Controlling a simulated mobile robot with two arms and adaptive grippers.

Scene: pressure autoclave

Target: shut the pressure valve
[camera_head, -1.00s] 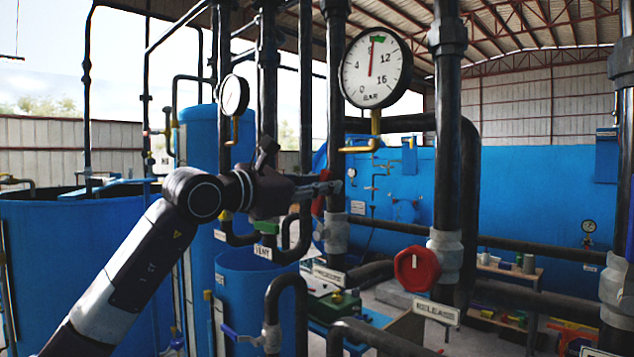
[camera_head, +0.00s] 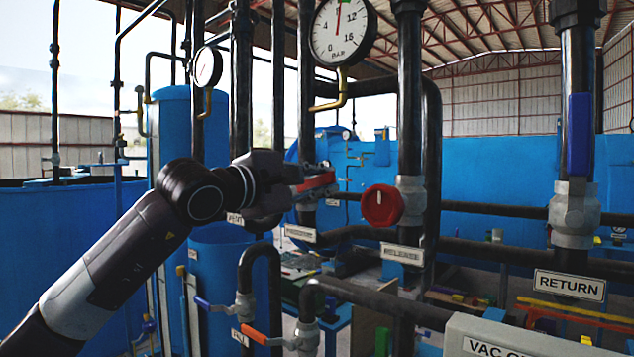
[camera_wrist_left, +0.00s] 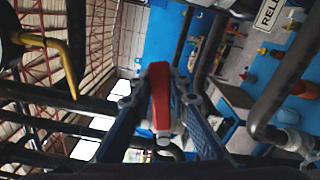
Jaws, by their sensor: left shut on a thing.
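The pressure valve's red lever (camera_head: 318,181) lies nearly level, tilted slightly up to the right, on a dark upright pipe above the label "PRESSURE" (camera_head: 300,234). My left gripper (camera_head: 308,182) is shut on this lever, coming from the left. In the left wrist view the red lever (camera_wrist_left: 160,95) sits between the two fingers, with a pale metal end at its lower part. The gripper hides part of the lever and the valve body. My right gripper is not in view.
A red round knob (camera_head: 382,206) above the label "RELEASE" (camera_head: 403,254) is close on the right. A pressure gauge (camera_head: 338,32) hangs above. A blue lever (camera_head: 579,135) stands upright at the far right. Black pipes and an orange-handled valve (camera_head: 254,335) are below.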

